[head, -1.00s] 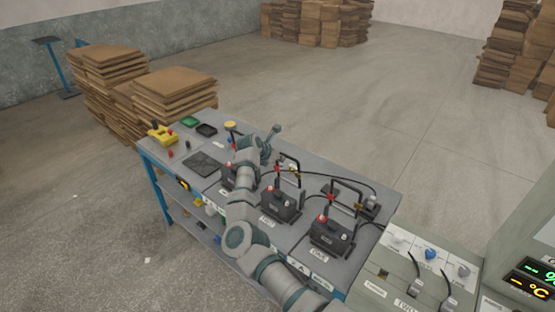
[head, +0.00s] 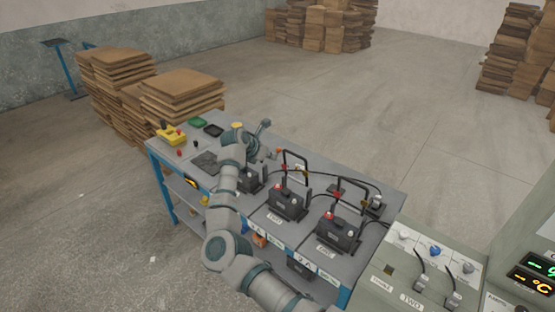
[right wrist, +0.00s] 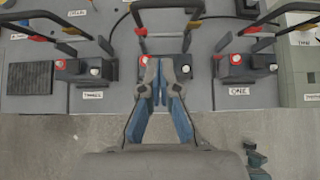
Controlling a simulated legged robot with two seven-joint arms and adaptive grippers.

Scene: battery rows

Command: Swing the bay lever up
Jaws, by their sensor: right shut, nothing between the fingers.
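Three dark battery units with red and white knobs stand in a row on the grey bench (head: 375,188). They are unit ONE (head: 338,234), unit TWO (head: 288,204) and unit THREE (head: 252,178), which is partly behind my arm. Black U-shaped lever bars stand up behind units ONE (head: 347,200) and TWO (head: 296,164). My right gripper (head: 265,127) is shut and empty above the bench. In the right wrist view its fingertips (right wrist: 158,64) overlap the middle unit and point toward the middle bar (right wrist: 165,10); contact cannot be told. My left gripper is not in view.
Black cables run behind the units. A yellow and black box (head: 171,135), a green tray (head: 197,122) and a black tray (head: 213,130) sit at the bench's far left end. A control panel (head: 430,265) stands at right. Stacked boards (head: 182,92) stand behind the bench.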

